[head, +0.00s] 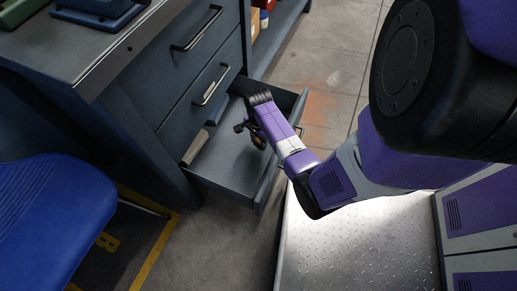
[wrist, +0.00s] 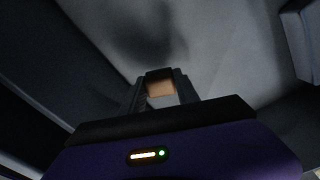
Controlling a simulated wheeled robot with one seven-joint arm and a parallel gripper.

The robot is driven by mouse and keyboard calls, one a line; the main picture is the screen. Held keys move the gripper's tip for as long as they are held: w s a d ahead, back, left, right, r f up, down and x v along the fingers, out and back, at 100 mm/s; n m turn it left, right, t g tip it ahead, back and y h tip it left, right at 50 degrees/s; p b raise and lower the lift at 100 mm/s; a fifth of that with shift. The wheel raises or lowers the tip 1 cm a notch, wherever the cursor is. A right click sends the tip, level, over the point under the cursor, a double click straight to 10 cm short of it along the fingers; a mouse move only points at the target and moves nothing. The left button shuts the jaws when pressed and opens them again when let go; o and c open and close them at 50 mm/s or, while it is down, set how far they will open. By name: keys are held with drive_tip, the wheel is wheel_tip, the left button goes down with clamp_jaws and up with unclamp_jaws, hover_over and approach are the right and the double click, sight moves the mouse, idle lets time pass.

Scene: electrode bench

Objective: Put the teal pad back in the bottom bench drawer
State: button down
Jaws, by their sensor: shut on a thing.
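The bottom bench drawer (head: 228,168) is pulled open, its grey floor mostly bare. My gripper (head: 241,127) is over the open drawer in the head view. In the wrist view my gripper (wrist: 160,88) is shut on a small tan-brown thing (wrist: 160,84) between the fingers. No clearly teal pad shows, and I cannot tell whether the held thing is part of it. A pale beige thing (head: 196,147) and a blue-grey thing (head: 216,110) stand along the drawer's inner side by the cabinet.
The bench cabinet (head: 170,80) has closed drawers with bar handles above the open one. Blue-teal devices (head: 95,8) sit on the bench top. A blue chair (head: 55,210) is at the left. Bare floor (head: 325,60) lies beyond the drawer.

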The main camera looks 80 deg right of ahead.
sight(259, 151)
drive_tip(key=shift+f+b, duration=1.05)
drive_tip(key=shift+f, duration=1.2)
drive_tip(key=shift+f, duration=0.1)
drive_tip(key=shift+f, duration=0.1)
drive_tip(key=c, duration=0.9)
unclamp_jaws()
wheel_tip(259, 151, up, 12)
drive_tip(key=p, duration=0.5)
drive_tip(key=shift+r+p, duration=0.25)
drive_tip(key=shift+p, duration=0.05)
